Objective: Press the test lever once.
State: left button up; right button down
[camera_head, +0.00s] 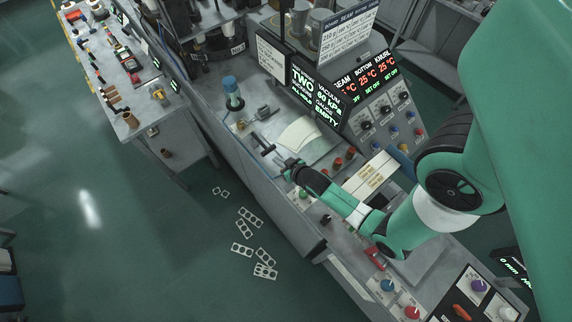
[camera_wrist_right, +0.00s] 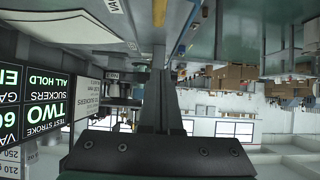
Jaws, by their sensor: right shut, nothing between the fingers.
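In the right wrist view, the closed dark fingers (camera_wrist_right: 158,75) point up the picture, and the lever cannot be made out. A display (camera_head: 318,95) reads "TWO", "60 kPa" and "EMPTY"; it also shows upside down in the wrist view (camera_wrist_right: 45,105). My left gripper is not in view.
A pale curved sheet (camera_head: 299,134) lies on the bench behind my gripper. The green floor (camera_head: 130,210) is open at left.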

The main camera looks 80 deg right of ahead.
jog(key=s+a+r+b, duration=0.1)
jog(key=s+a, duration=0.5)
jog(key=shift+w, duration=0.1)
dwell(0.7)
